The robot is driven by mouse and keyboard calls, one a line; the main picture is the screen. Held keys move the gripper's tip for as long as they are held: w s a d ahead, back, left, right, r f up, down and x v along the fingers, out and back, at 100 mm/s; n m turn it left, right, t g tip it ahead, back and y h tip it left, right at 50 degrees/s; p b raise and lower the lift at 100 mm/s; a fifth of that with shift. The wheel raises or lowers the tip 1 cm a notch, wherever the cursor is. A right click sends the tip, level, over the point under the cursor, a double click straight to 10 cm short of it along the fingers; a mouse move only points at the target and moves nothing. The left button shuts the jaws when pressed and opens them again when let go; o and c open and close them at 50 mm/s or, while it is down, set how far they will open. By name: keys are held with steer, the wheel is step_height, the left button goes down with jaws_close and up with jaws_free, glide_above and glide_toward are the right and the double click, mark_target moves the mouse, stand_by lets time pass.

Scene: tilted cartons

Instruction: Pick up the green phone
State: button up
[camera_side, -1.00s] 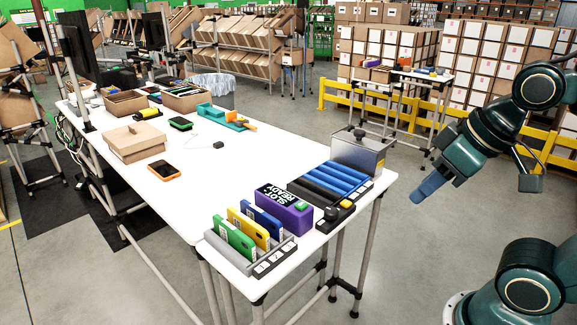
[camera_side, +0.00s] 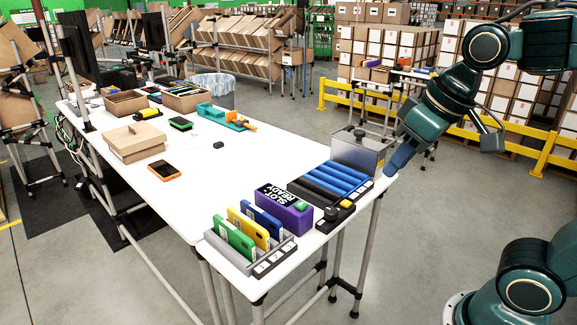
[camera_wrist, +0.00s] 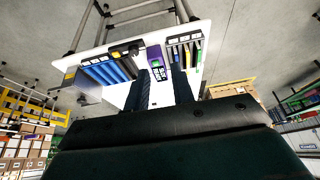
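The green phone (camera_side: 234,238) stands on edge, tilted, in the front slot of a grey rack (camera_side: 228,258) at the near corner of the white table. A yellow phone (camera_side: 248,228) and a blue phone (camera_side: 263,218) stand behind it in the same rack. My gripper (camera_side: 392,168) is in the air by the table's right edge, well to the right of the rack and apart from the phones. In the wrist view, my gripper (camera_wrist: 163,88) shows two separated fingers with nothing held between them. The rack's phones look small there, and the right finger partly covers that area.
A purple box (camera_side: 283,210) marked "SLOT READY" stands behind the rack. Beside it are a tray of blue rollers (camera_side: 333,178) and a metal bin (camera_side: 358,152). An orange-edged phone (camera_side: 165,170) lies farther left. The middle of the white table (camera_side: 215,185) is mostly clear.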

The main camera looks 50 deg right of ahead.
steer(key=w+a+r+g, duration=0.1)
steer(key=w+a+r, duration=0.1)
steer(key=w, duration=0.7)
steer(key=g, duration=0.4)
glide_above(232, 227)
step_height(232, 227, down, 14)
steer(key=shift+a+r, duration=0.15)
steer(key=shift+r, duration=0.05)
steer(key=shift+f, duration=0.1)
steer(key=shift+f, duration=4.2)
steer(key=shift+f, duration=2.6)
